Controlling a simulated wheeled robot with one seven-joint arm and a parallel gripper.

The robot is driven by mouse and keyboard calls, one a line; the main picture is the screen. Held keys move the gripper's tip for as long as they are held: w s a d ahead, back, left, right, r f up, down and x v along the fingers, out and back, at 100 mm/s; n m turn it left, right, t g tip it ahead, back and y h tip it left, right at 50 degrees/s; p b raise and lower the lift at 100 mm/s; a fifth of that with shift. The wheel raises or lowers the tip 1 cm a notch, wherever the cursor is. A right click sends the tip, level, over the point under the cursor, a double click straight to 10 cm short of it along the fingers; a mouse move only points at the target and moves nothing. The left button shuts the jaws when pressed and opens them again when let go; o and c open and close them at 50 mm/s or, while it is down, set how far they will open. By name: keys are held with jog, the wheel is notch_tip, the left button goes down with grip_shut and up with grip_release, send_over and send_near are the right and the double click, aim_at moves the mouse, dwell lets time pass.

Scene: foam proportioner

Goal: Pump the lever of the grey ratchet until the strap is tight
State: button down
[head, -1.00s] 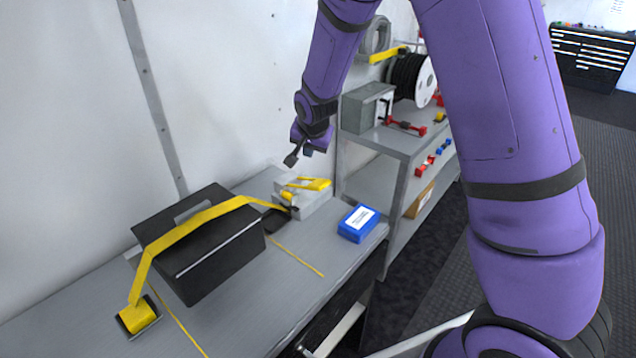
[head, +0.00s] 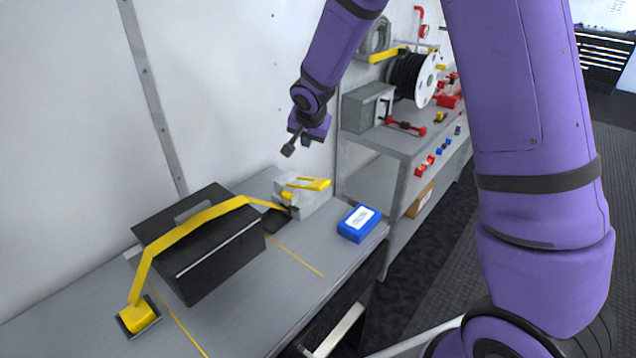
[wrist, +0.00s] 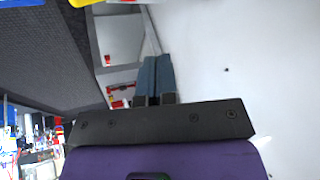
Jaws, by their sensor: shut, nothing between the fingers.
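The grey ratchet (head: 313,207) sits at the far end of the bench against the wall. Its yellow lever (head: 312,184) lies on top, roughly level. The yellow strap (head: 196,222) runs from the ratchet over a black box (head: 222,262) to a yellow anchor (head: 138,316) at the near left. Whether the strap is slack where it nears the ratchet, I cannot tell. My gripper (head: 288,151) is above the ratchet and slightly left of it, apart from the lever. Its fingers are together and empty; they also show in the wrist view (wrist: 155,80).
A blue box (head: 357,224) with a white label lies on the bench right of the ratchet. A grey shelf (head: 400,142) beyond holds a cable reel (head: 424,80), a grey box (head: 366,108) and red fittings. The white wall is close behind the ratchet.

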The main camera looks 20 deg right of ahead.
send_over(315, 179)
jog(key=s, duration=0.2)
jog(key=shift+w+a+f, duration=0.1)
jog(key=shift+f, duration=1.85)
jog(key=shift+w+a+f, duration=0.1)
jog(key=shift+f, duration=1.85)
jog(key=shift+s+d+f, duration=0.1)
jog(key=shift+f, duration=0.3)
